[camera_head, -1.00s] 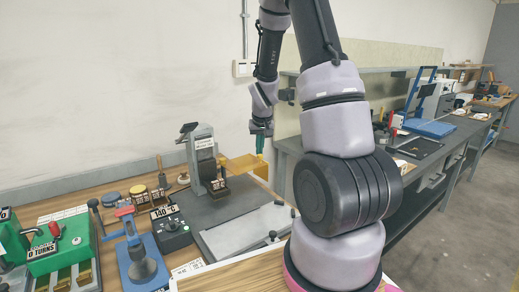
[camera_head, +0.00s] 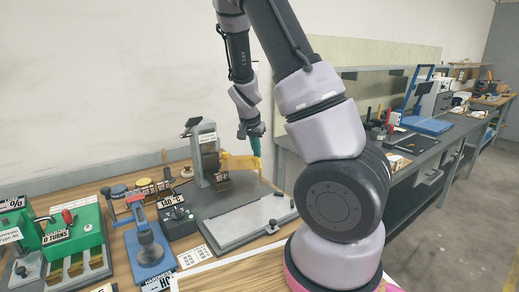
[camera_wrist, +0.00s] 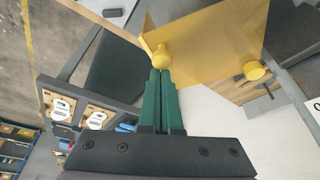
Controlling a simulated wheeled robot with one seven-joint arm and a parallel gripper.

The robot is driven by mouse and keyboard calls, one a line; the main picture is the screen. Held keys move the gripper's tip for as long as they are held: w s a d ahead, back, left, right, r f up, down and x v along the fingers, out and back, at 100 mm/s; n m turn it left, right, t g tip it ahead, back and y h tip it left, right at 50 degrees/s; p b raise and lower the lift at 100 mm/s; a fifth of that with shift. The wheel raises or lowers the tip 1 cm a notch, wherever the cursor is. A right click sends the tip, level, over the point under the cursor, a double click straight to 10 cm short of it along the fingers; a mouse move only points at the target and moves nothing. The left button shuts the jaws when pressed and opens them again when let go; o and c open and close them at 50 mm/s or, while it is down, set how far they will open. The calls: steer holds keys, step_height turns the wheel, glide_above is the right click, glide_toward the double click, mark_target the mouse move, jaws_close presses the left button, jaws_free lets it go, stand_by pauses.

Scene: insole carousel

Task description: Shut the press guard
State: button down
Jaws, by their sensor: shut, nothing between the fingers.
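The press (camera_head: 206,150) stands on a dark base at the back of the near bench. Its yellow guard (camera_head: 240,162) sticks out to the right of the press, so it looks swung open. In the wrist view the guard is a yellow, see-through panel (camera_wrist: 215,35) with one knob (camera_wrist: 163,58) near its lower left corner and another knob (camera_wrist: 254,70) to the right. My gripper (camera_head: 256,152) has green fingers, shut and empty, pointing down at the guard. In the wrist view its fingertips (camera_wrist: 160,72) are right at the left knob; I cannot tell whether they touch.
A pale plate (camera_head: 245,222) lies in front of the press. A black control box (camera_head: 178,222), a blue hand press (camera_head: 150,255) and a green machine (camera_head: 78,237) stand left. A grey workbench (camera_head: 425,160) runs along the right, with floor beside it.

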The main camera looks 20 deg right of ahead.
steer(key=s+a+m+g+h, duration=0.1)
steer(key=s+a+m, duration=0.2)
steer(key=a+m, duration=0.3)
steer(key=shift+a+g, duration=0.4)
steer(key=shift+a, duration=1.6)
steer(key=shift+s, duration=0.1)
